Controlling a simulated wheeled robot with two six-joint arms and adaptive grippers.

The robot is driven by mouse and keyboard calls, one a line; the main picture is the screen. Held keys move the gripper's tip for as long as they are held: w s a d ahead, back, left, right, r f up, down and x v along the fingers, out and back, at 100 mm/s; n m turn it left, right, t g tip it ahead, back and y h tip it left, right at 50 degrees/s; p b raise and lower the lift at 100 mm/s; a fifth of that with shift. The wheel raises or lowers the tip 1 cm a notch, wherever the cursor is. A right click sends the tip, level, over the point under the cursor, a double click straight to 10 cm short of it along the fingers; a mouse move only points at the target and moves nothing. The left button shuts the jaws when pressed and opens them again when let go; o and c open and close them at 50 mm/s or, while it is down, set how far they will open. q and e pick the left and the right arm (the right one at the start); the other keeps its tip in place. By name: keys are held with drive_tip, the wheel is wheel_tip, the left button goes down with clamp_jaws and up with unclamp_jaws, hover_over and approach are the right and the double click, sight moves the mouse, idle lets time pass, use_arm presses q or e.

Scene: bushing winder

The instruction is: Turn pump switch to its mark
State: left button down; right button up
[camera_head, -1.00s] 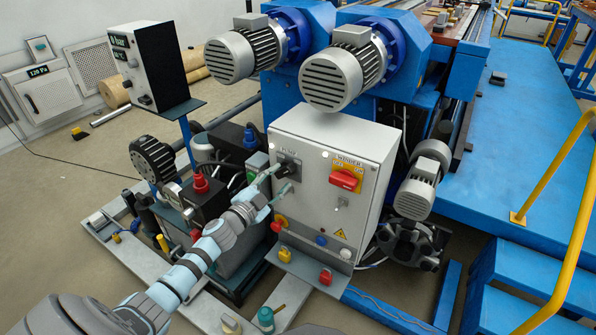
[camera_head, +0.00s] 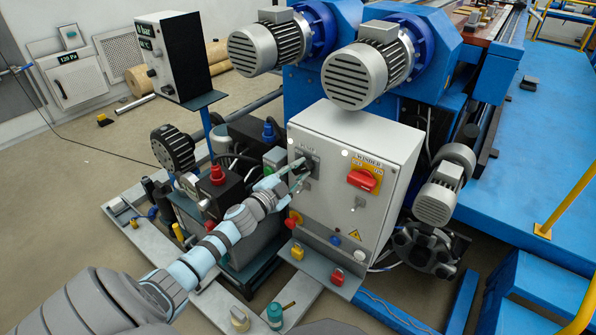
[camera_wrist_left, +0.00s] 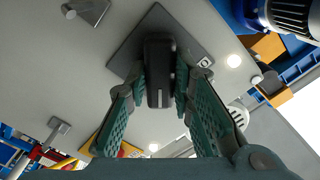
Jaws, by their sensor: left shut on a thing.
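The pump switch (camera_head: 303,166) is a black knob on a dark square plate, at the upper left of the grey control box (camera_head: 338,205). In the left wrist view the knob (camera_wrist_left: 159,72) stands out from its plate, with a short pale line at its near end. My left gripper (camera_head: 297,173) reaches the box from the left. In the left wrist view its green padded fingers (camera_wrist_left: 160,88) lie on both sides of the knob, shut on it. In the head view the fingers partly hide the knob. My right gripper is not in view.
The red winder switch (camera_head: 362,180) on a yellow plate sits right of the pump switch. Motors (camera_head: 368,72) overhang the box. Pump gear with a red cap (camera_head: 217,174) stands close beside my left arm.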

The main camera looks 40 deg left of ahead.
use_arm(q)
drive_tip(key=shift+m, duration=0.3)
drive_tip(key=m+b, duration=0.1)
drive_tip(key=m, duration=0.4)
drive_tip(key=shift+m, duration=1.4)
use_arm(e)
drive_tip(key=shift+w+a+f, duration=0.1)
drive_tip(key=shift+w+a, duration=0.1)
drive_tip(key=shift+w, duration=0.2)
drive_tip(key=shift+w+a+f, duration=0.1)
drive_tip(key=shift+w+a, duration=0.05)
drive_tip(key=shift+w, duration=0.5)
use_arm(q)
drive_tip(key=c, duration=1.4)
unclamp_jaws()
drive_tip(key=shift+w+d, duration=0.1)
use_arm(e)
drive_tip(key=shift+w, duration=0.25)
